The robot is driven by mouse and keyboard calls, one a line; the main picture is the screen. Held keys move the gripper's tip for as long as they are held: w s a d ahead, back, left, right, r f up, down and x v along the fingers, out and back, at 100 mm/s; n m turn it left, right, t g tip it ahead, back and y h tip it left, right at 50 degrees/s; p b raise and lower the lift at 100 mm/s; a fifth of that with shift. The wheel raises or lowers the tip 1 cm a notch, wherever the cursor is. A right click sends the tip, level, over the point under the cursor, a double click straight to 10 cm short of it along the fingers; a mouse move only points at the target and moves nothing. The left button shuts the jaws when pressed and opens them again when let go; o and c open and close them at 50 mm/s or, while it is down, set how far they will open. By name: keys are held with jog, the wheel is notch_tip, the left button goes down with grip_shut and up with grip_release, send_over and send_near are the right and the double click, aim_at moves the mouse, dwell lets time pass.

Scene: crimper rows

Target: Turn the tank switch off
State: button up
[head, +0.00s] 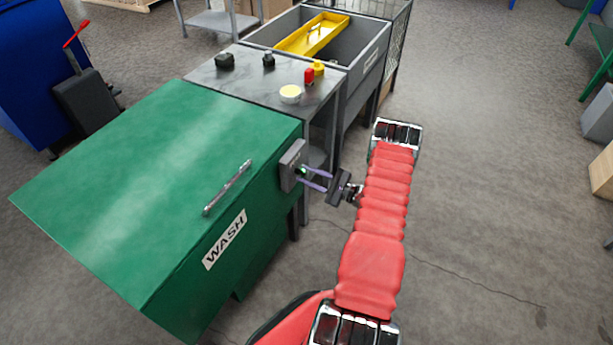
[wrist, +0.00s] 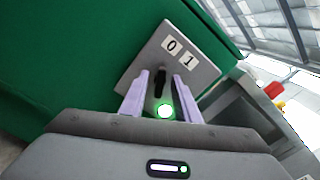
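The tank switch is a grey plate (wrist: 205,75) on the side of the green WASH tank (head: 160,175); it also shows in the head view (head: 290,158). It carries white labels 0 (wrist: 171,45) and 1 (wrist: 188,60). A dark knob (wrist: 160,80) stands out from it. A round lamp (wrist: 166,111) glows green by the knob. My gripper (wrist: 160,78) has its two pale purple fingers on either side of the knob, with small gaps visible. In the head view my gripper (head: 305,177) is at the switch. Which label the knob points to is unclear.
Behind stands a grey bench (head: 240,85) with a red item (head: 309,76), a yellow item (head: 319,68) and small dark items. A grey sink (head: 365,58) holds a yellow tray (head: 312,36).

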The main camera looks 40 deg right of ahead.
jog(key=v, duration=1.3)
jog(key=shift+s, duration=0.2)
